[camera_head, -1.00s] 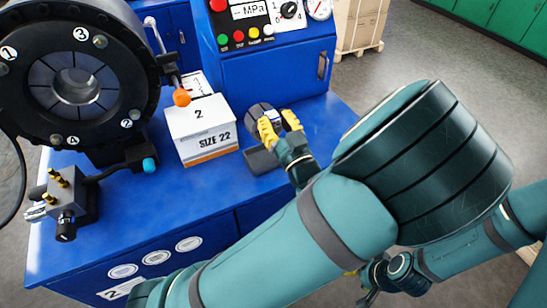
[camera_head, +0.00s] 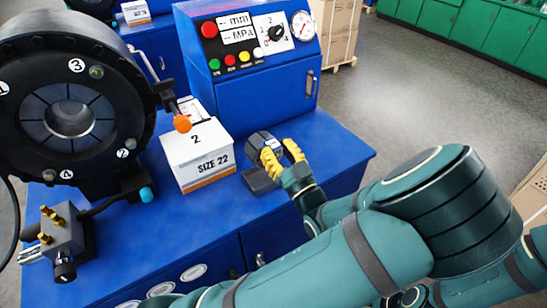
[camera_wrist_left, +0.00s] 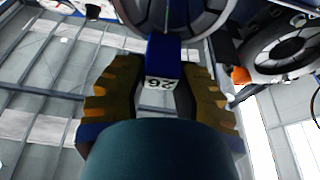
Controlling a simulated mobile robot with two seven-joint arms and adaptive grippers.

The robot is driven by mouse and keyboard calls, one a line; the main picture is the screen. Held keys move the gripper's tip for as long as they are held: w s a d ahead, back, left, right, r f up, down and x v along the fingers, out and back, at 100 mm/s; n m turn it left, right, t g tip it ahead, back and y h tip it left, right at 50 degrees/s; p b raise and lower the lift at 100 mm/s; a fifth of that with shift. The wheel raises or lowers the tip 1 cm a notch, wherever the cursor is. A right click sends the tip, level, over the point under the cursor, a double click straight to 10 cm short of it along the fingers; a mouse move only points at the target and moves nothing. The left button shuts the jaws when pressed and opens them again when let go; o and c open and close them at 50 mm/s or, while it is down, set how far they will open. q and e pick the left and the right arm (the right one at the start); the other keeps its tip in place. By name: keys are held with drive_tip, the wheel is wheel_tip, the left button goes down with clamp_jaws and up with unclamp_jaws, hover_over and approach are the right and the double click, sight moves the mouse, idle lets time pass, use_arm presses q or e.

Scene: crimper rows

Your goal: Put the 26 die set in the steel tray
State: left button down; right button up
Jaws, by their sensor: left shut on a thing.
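My left gripper (camera_head: 281,155) has its yellow fingers at a round, dark grey, segmented die set (camera_head: 261,143) on the right of the blue bench top. In the left wrist view, its fingers (camera_wrist_left: 160,85) are shut on a blue tab marked 26 (camera_wrist_left: 162,62), joined to the round grey body (camera_wrist_left: 185,18). The die set stands upright over a dark grey block (camera_head: 259,183); I cannot tell whether they touch. No steel tray can be made out. My right gripper's fingers are out of view.
A white SIZE 22 box (camera_head: 198,160) stands left of the die set. The large black crimper head (camera_head: 75,110) is at the left, with a valve block (camera_head: 62,237) below. The blue control console (camera_head: 250,55) is behind. The bench's right corner is clear.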

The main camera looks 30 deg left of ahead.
use_arm(q)
wheel_tip(320, 180, down, 3)
drive_tip(key=shift+w+r+b, duration=0.1)
drive_tip(key=shift+r+b, duration=0.05)
drive_tip(key=shift+b, duration=0.15)
drive_tip(key=shift+f+b, duration=0.6)
drive_tip(key=shift+f, duration=2)
drive_tip(key=c, duration=1.1)
unclamp_jaws()
drive_tip(key=shift+c, duration=0.2)
drive_tip(key=o, duration=0.3)
drive_tip(key=shift+r, duration=0.1)
drive_tip(key=shift+d, duration=0.1)
